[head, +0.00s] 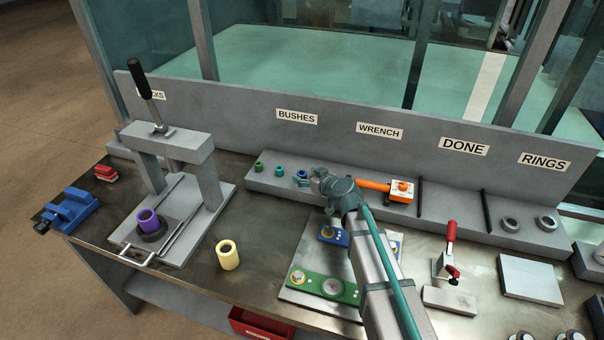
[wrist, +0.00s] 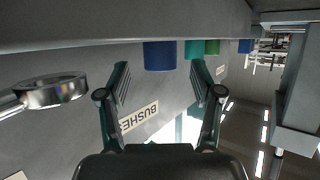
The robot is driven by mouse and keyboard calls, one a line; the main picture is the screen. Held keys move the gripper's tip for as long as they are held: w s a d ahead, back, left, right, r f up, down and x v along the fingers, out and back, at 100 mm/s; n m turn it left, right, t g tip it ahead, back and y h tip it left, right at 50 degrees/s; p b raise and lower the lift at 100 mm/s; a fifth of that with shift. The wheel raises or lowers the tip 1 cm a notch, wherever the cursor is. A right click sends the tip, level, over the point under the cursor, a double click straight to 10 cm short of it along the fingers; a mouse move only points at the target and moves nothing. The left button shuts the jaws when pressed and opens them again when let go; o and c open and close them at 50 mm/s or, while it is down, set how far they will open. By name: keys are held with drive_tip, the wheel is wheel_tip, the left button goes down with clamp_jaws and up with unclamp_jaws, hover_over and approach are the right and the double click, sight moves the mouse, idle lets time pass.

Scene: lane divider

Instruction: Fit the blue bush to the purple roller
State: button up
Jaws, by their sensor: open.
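The blue bush (head: 302,174) stands on the grey ledge under the BUSHES sign in the head view. My gripper (head: 304,182) is open and empty right beside it. In the wrist view the blue bush (wrist: 160,55) shows ahead, in line with the gap between my open fingers (wrist: 160,72); it looks not gripped. The purple roller (head: 148,219) stands upright in a dark holder on the base of the grey press (head: 215,187) at the left.
Teal (head: 279,171) and green (head: 259,168) bushes stand left of the blue one. An orange wrench (head: 373,185) lies on its right.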

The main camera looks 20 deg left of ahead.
sight(304, 174)
drive_tip(key=p+x, duration=0.1)
drive_tip(key=x, duration=0.1)
drive_tip(key=shift+w+a, duration=0.2)
drive_tip(key=shift+a, duration=0.05)
drive_tip(key=shift+a+f, duration=0.15)
drive_tip(key=shift+f, duration=0.05)
drive_tip(key=c, duration=1)
drive_tip(key=shift+c, duration=0.2)
drive_tip(key=shift+r, duration=0.2)
